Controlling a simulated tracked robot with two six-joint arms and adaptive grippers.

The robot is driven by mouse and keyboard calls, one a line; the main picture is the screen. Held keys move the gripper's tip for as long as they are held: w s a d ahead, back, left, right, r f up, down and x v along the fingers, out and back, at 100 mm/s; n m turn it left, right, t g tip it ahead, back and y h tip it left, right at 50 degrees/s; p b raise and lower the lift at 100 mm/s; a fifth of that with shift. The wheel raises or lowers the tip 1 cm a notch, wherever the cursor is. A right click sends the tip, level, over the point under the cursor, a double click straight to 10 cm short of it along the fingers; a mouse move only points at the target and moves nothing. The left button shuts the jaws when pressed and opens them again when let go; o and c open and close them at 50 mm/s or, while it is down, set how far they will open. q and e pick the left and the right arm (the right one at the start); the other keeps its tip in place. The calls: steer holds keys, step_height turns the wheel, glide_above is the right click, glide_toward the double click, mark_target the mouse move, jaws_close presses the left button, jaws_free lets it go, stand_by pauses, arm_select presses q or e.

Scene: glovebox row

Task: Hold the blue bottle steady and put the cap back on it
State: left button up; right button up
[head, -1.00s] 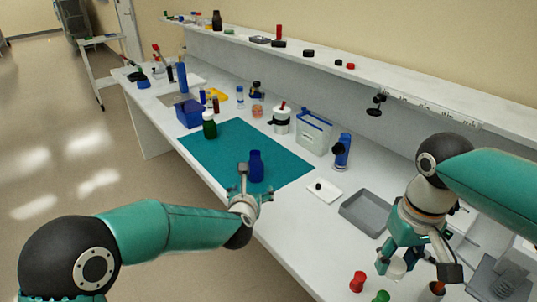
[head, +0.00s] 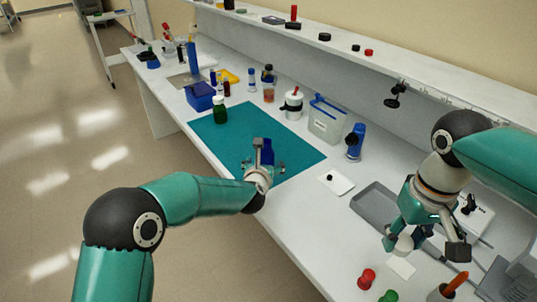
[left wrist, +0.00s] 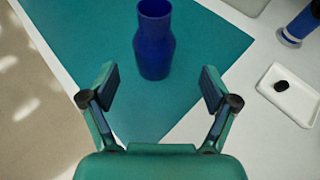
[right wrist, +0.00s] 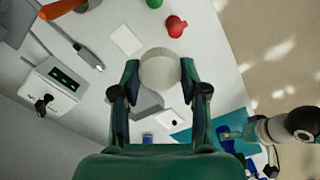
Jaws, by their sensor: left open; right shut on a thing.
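The blue bottle (head: 267,152) stands upright on the teal mat (head: 232,135), partly hidden behind my left gripper (head: 264,168) in the head view. In the left wrist view the bottle (left wrist: 154,45) has a bare neck and stands just ahead of the open fingers (left wrist: 157,88), roughly centred between them and not gripped. My right gripper (head: 404,240) is shut on a round white cap (right wrist: 159,68), held above the right part of the bench, well away from the bottle. The cap also shows in the head view (head: 404,244).
A green bottle (head: 220,112) stands on the mat's far part. A white dish (head: 336,181), a blue tool (head: 355,142) and a grey tray (head: 372,205) lie right of the mat. Red (head: 367,279) and green (head: 389,296) knobbed items stand below my right gripper. A shelf (head: 330,35) runs behind.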

mark_target(265, 159)
arm_select(q)
steer(key=shift+x, duration=1.1)
arm_select(e)
steer(key=shift+r, duration=0.45)
steer(key=shift+r, duration=0.1)
arm_select(q)
steer(key=shift+w+a+p, duration=0.1)
steer(key=shift+w+p, duration=0.2)
steer(key=shift+p, duration=0.2)
arm_select(e)
steer(key=shift+r, duration=0.2)
arm_select(q)
steer(key=x, duration=0.1)
steer(key=p+x, duration=0.2)
steer(key=x, duration=0.1)
steer(key=shift+a, duration=0.25)
arm_select(e)
step_height(265, 159, up, 2)
steer(key=shift+r, duration=0.1)
arm_select(q)
steer(key=shift+w+f, duration=0.25)
steer(key=shift+w, duration=0.05)
steer(key=c, duration=1.4)
steer(key=shift+r, duration=0.2)
